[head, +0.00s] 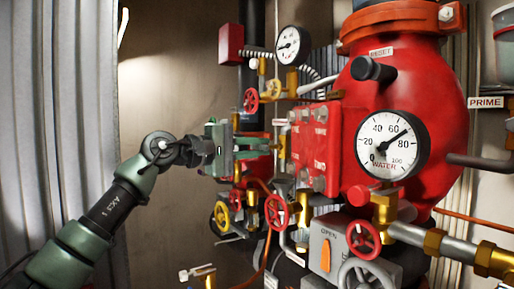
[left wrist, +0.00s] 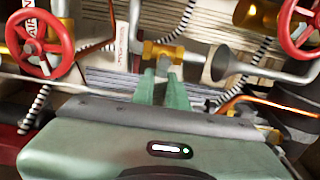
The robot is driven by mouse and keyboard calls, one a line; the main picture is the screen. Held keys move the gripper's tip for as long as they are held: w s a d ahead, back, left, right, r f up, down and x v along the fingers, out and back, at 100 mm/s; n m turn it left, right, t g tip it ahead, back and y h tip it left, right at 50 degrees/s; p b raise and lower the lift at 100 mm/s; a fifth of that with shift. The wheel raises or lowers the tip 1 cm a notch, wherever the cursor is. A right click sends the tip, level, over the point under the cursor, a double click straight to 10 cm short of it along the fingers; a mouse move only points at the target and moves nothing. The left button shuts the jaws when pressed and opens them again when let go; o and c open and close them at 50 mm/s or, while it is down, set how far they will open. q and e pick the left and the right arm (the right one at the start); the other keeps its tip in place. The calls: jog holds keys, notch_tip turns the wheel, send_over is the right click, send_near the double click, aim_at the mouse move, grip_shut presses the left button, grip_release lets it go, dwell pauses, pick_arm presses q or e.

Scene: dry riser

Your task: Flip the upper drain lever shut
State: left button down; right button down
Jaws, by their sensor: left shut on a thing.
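My left gripper (head: 268,147) reaches in from the left in the head view, in front of the red valve block. In the left wrist view its two green fingers (left wrist: 163,88) are close together. Their tips are at a small grey piece (left wrist: 166,68) on a brass valve (left wrist: 163,51), which looks like the drain lever. The gripper is shut on this piece, though the fingers partly hide it. In the head view the lever is hidden behind the gripper, so its angle cannot be told. My right gripper is not in view.
A red handwheel (left wrist: 38,43) and a grey funnel-ended pipe (left wrist: 222,65) flank the fingers. A large red vessel (head: 440,105) with a water gauge (head: 392,145) stands right. Yellow (head: 222,217) and red (head: 277,211) handwheels sit below the gripper. The left wall side is clear.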

pick_arm(q)
jog(key=shift+r, duration=0.3)
jog(key=c, duration=1.4)
grip_release()
jog(key=shift+w, duration=0.1)
jog(key=shift+w+d+f, duration=0.2)
jog(key=shift+w+f, duration=0.05)
jog(key=shift+f, duration=0.05)
jog(key=b+v, duration=0.4)
jog(key=v, duration=0.4)
jog(key=shift+b, duration=0.4)
jog(key=shift+d, duration=0.15)
